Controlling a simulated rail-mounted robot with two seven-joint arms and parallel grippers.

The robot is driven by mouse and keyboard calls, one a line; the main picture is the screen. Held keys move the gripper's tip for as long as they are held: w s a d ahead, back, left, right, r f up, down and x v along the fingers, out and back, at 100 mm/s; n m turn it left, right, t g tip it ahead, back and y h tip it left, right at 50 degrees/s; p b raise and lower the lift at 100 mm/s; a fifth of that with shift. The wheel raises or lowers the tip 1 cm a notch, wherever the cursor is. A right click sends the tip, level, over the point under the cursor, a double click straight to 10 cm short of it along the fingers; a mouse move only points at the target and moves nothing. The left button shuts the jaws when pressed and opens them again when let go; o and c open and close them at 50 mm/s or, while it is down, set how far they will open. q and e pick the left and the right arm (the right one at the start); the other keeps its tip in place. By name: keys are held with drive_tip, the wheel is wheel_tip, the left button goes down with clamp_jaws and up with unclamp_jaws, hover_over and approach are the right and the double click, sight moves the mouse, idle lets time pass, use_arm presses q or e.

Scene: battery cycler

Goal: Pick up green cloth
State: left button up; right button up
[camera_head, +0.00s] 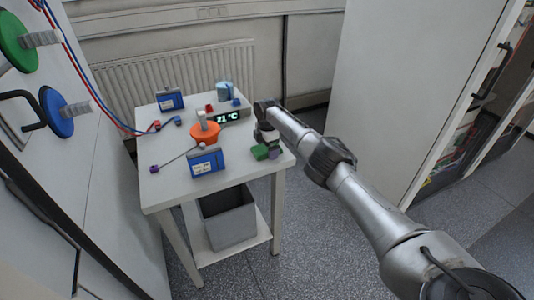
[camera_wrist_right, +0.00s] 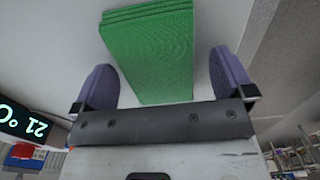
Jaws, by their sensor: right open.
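The green cloth (camera_head: 260,152) lies folded on the white table near its right front edge. In the right wrist view the cloth (camera_wrist_right: 150,50) shows as a flat green stack in front of my gripper. My right gripper (camera_head: 268,143) is above or beside the cloth in the head view. In the wrist view my right gripper (camera_wrist_right: 166,82) is open, with purple fingers apart and the cloth's near end between them from this angle. Whether the fingers touch the cloth I cannot tell. My left gripper is not in view.
The white table (camera_head: 170,190) also holds an orange container (camera_head: 205,133), two blue boxes (camera_head: 206,162) (camera_head: 170,100), a display reading 21 °C (camera_head: 228,117) and a light blue cup (camera_head: 223,89). A grey bin (camera_head: 228,217) stands on the lower shelf. A tall white cabinet is at right.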

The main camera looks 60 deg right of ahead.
drive_tip(key=shift+c, duration=0.7)
drive_tip(key=c, duration=0.8)
drive_tip(key=shift+r, duration=0.15)
wheel_tip(320, 180, up, 4)
drive_tip(key=shift+f+p, duration=0.15)
drive_tip(key=shift+p, duration=0.9)
drive_tip(key=shift+s+r, duration=0.1)
drive_tip(key=shift+r, duration=0.2)
drive_tip(key=shift+s+a+r+p, duration=0.35)
drive_tip(key=shift+s+r+p, duration=0.3)
drive_tip(key=shift+p, duration=0.45)
drive_tip(key=s+a+r+p, duration=0.3)
drive_tip(key=s+a+r, duration=0.1)
drive_tip(key=s, duration=0.4)
drive_tip(key=shift+s+a+r, duration=0.3)
drive_tip(key=shift+s+r, duration=0.1)
drive_tip(key=shift+r, duration=0.2)
